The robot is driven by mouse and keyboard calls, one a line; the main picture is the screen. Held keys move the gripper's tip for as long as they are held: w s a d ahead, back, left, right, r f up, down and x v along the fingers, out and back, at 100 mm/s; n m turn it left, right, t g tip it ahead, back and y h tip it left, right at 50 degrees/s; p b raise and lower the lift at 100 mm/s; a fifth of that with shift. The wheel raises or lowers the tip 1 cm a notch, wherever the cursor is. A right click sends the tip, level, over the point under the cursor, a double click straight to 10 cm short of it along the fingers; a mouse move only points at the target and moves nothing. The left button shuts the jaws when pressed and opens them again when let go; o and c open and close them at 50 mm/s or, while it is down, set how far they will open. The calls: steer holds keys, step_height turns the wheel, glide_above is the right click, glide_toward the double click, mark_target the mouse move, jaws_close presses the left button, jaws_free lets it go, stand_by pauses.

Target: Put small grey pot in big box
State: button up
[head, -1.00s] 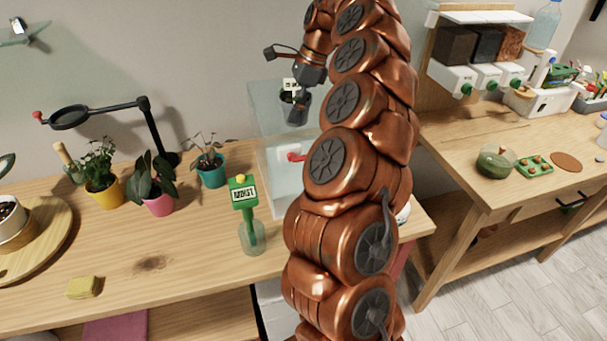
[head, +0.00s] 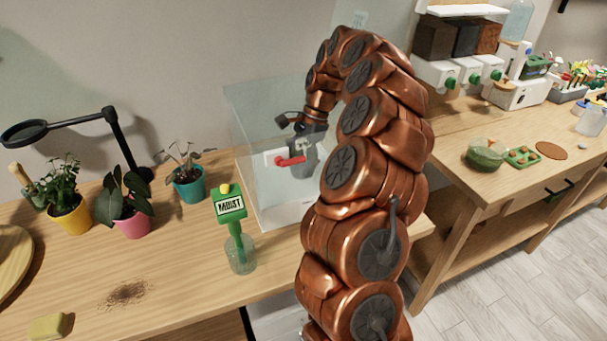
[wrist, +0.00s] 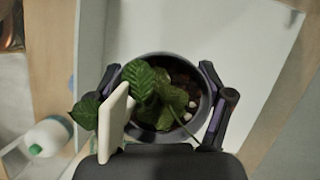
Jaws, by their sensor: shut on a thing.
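The small grey pot (wrist: 203,112) holds a leafy green plant, dark soil and a white label. My gripper (wrist: 166,95) is shut around the pot, one finger on each side of its rim. In the head view, the pot (head: 303,162) hangs below my gripper (head: 304,138), seen through the clear wall of the big box (head: 246,115). It looks to be within the box's walls, upright. The wrist view shows a pale floor (wrist: 235,40) under it; whether the pot touches it I cannot tell. A red latch (head: 290,160) on the box front partly covers the pot.
Potted plants in teal (head: 189,186), pink (head: 133,224) and yellow (head: 70,219) pots stand further left. A white bottle (wrist: 46,138) shows at left in the wrist view.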

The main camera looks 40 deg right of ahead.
steer(key=shift+d+f+p, duration=0.1)
steer(key=shift+f+p, duration=0.45)
steer(key=shift+f, duration=2.15)
steer(key=shift+f, duration=0.2)
steer(key=o, duration=1.3)
steer(key=shift+o, duration=0.2)
steer(key=shift+b+v, duration=0.9)
steer(key=shift+v, duration=3.05)
